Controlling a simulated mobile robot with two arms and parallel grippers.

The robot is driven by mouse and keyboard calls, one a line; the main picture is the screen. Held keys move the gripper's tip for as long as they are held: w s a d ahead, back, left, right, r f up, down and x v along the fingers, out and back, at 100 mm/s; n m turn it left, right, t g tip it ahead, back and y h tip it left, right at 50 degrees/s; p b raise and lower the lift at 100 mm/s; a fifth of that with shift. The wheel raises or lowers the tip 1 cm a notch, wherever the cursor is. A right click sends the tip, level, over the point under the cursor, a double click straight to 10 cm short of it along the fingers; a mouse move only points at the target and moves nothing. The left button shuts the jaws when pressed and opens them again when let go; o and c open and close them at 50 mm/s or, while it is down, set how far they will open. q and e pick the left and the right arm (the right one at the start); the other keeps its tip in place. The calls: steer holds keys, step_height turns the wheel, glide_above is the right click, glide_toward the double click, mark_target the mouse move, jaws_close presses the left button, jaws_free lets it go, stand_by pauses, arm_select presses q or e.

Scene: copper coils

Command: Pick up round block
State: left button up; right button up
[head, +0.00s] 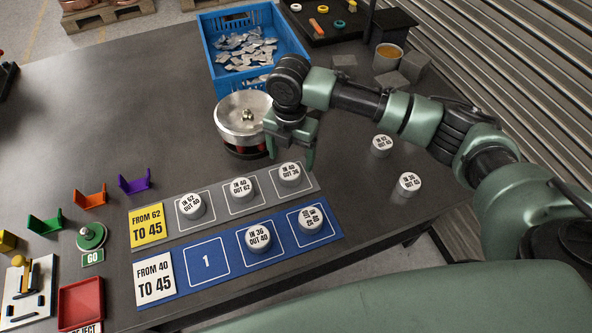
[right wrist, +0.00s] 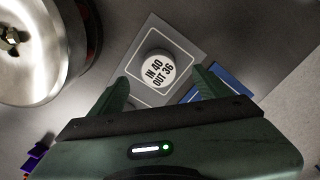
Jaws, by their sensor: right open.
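Several round blocks with white labelled tops lie on the table. The one marked IN 40 OUT 36 (head: 290,173) sits on the right end of the grey strip (head: 218,213). In the right wrist view this block (right wrist: 157,69) lies just ahead of and between the fingertips. My right gripper (head: 290,156) is open and empty above it, and it shows in the right wrist view too (right wrist: 160,88). Other round blocks are IN 40 OUT 62 (head: 241,188), IN 62 OUT 40 (head: 190,206), IN 36 OUT 40 (head: 259,239) and one (head: 311,219) on the blue strip. My left gripper is out of view.
A round metal pan device (head: 228,122) stands close to the left of my right gripper. A blue crate (head: 216,72) with metal scraps is behind it. Two loose round blocks (head: 382,145) (head: 409,184) lie at the right. The table's left middle is clear.

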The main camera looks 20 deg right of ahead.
mark_target(290, 170)
steer(key=f, duration=0.2)
steer(key=f+p, duration=0.1)
steer(key=f, duration=0.2)
steer(key=shift+s+a+f, duration=0.1)
steer(key=shift+a+f, duration=0.1)
steer(key=shift+f, duration=0.1)
steer(key=shift+f+p, duration=0.3)
steer(key=shift+f, duration=0.25)
steer(key=c, duration=1.5)
steer(key=shift+c, duration=0.9)
